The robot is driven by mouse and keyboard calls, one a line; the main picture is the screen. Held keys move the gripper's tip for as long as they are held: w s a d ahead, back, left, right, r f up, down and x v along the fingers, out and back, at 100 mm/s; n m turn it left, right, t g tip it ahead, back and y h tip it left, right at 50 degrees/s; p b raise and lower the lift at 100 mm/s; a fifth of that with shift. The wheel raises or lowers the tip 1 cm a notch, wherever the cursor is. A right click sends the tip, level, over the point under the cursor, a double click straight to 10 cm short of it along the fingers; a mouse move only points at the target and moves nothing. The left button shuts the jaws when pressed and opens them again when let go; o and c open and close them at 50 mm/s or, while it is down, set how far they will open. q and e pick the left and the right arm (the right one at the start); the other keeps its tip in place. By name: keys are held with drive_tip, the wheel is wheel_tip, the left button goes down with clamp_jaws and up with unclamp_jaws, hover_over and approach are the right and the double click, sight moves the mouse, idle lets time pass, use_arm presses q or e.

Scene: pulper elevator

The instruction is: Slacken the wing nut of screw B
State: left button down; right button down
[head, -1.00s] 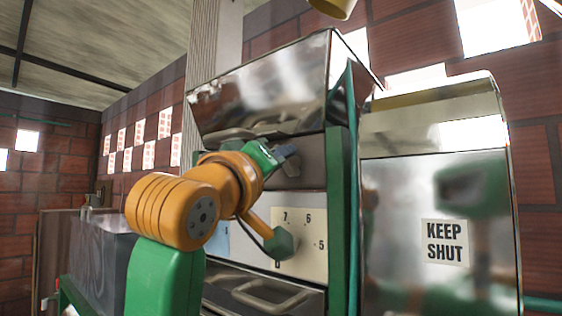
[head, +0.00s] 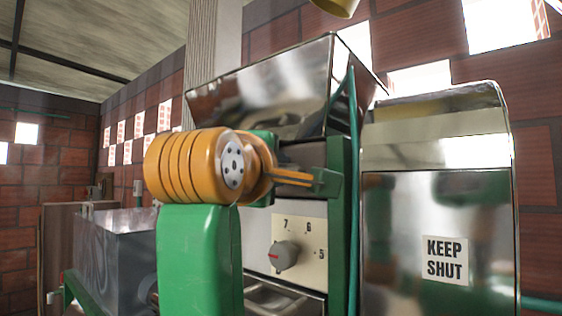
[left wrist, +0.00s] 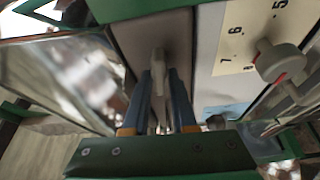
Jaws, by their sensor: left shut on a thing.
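My left gripper (left wrist: 161,84) shows in the left wrist view, its two blue fingers shut on a small grey piece that looks like a wing nut (left wrist: 157,60). The piece stands out from a plain grey panel (left wrist: 127,32) of the machine. No letter shows beside it, so I cannot tell from a label whether it is screw B. In the head view my orange and green left wrist hides the fingertips and the nut. My right gripper is in neither view.
A numbered dial plate (head: 312,238) with a grey knob (head: 283,256) lies just below my wrist. The knob also shows close by in the left wrist view (left wrist: 279,62). A shiny hopper (head: 270,95) overhangs above. A "KEEP SHUT" cover (head: 400,235) stands to the right.

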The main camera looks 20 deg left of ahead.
use_arm(q)
drive_tip(key=shift+n, duration=0.5)
drive_tip(key=c, duration=0.8)
unclamp_jaws()
drive_tip(key=shift+o, duration=0.2)
drive_tip(key=shift+a, duration=0.1)
drive_tip(key=shift+s, duration=0.1)
drive_tip(key=s+b, duration=0.3)
drive_tip(key=s, duration=0.4)
